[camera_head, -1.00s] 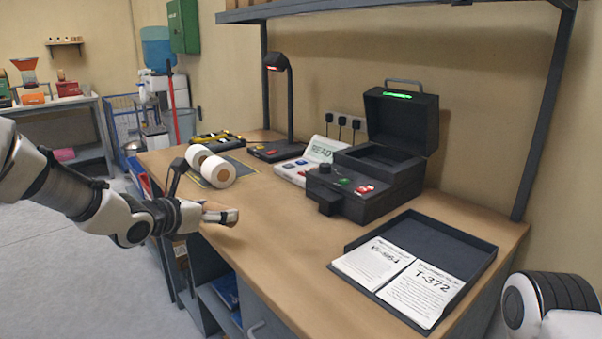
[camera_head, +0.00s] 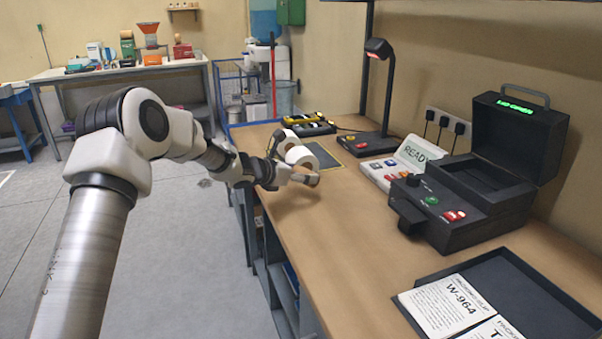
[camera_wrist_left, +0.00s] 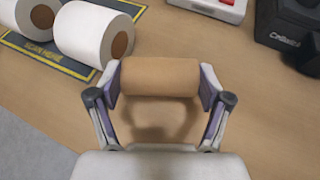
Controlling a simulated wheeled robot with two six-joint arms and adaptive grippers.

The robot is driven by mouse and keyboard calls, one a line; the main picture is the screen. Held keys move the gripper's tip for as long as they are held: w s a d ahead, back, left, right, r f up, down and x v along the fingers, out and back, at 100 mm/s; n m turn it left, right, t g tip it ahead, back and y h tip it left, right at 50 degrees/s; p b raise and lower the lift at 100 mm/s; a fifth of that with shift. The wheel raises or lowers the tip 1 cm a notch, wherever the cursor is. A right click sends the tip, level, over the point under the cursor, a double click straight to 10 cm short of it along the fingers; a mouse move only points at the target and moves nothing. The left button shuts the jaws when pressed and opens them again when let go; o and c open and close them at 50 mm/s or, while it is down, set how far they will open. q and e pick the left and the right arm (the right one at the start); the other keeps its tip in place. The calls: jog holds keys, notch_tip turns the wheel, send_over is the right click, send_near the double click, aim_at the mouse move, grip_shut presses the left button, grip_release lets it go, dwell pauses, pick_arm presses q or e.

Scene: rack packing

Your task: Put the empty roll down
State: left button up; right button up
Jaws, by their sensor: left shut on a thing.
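The empty roll (camera_wrist_left: 160,77) is a bare brown cardboard tube. In the left wrist view it lies crosswise between the two fingers of my left gripper (camera_wrist_left: 160,88), which is shut on its ends. A shadow shows on the wooden table below it, and I cannot tell how far above the table it is. In the head view my left gripper (camera_head: 304,177) is over the table's left edge, near the white rolls, and the brown tube (camera_head: 312,181) shows at its tip. My right gripper is not in view.
The table (camera_head: 330,230) is clear in front.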

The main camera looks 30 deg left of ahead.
pick_arm(q)
jog(key=f, duration=0.2)
jog(key=w+a+f, duration=0.1)
jog(key=f, duration=0.1)
jog(key=o, duration=0.8)
jog(key=shift+c, duration=0.2)
jog(key=shift+r, duration=0.2)
jog(key=b+v, duration=0.1)
jog(key=v, duration=1.1)
jog(key=shift+f, duration=0.1)
